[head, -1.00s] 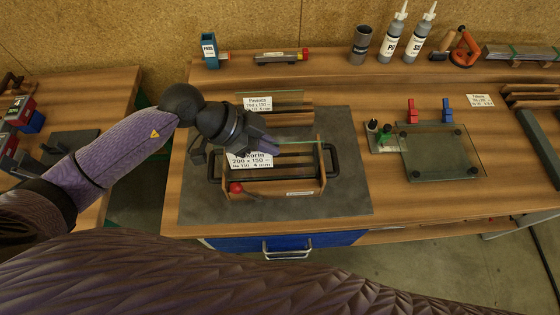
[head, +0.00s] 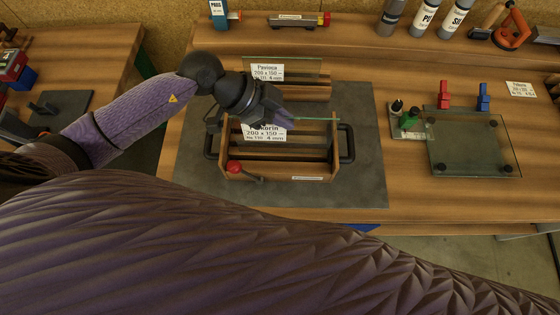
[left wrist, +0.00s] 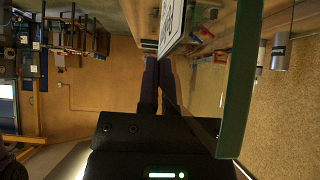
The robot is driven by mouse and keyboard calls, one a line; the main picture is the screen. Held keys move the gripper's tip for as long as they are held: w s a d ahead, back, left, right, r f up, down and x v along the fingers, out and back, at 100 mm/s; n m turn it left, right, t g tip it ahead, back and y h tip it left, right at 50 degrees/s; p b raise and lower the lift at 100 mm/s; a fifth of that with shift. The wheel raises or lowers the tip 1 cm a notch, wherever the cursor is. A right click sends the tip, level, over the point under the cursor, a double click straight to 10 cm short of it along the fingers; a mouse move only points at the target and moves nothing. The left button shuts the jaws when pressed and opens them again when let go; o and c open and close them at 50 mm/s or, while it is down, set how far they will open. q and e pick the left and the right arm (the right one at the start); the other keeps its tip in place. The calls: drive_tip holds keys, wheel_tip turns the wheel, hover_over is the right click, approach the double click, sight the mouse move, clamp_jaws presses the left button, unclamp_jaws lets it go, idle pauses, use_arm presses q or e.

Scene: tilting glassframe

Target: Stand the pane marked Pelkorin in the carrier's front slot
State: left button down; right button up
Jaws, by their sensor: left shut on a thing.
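The Pelkorin pane, clear glass with a green edge (head: 320,118) and a white label (head: 265,134) partly covered by my gripper, is roughly upright over the rear part of the wooden carrier (head: 238,158). My left gripper (head: 284,117) is shut on its top edge. I cannot tell whether its lower edge is inside a slot. The carrier has black side handles and a red-knobbed lever (head: 234,167) at its front left. The pane's green edge also shows in the left wrist view (left wrist: 240,80). My right gripper is not in view.
Another pane, labelled Pavinca (head: 268,71), stands in a wooden rack behind the carrier. A glass sheet (head: 470,150) with dark round pads lies to the right, near red and blue clamps. Bottles stand at the back. The grey mat (head: 365,185) is bare beside the carrier.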

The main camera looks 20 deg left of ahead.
sight(236, 117)
use_arm(q)
wheel_tip(236, 117, down, 8)
drive_tip(key=b, duration=0.2)
drive_tip(key=shift+f+b, duration=0.25)
drive_tip(key=shift+b, duration=0.05)
drive_tip(key=shift+f, duration=0.15)
drive_tip(key=c, duration=0.8)
unclamp_jaws()
drive_tip(key=shift+r, duration=0.2)
drive_tip(key=p+v, duration=0.2)
drive_tip(key=v, duration=0.9)
drive_tip(key=shift+a, duration=0.1)
drive_tip(key=shift+s+a+r, duration=0.1)
drive_tip(key=shift+a+r, duration=0.2)
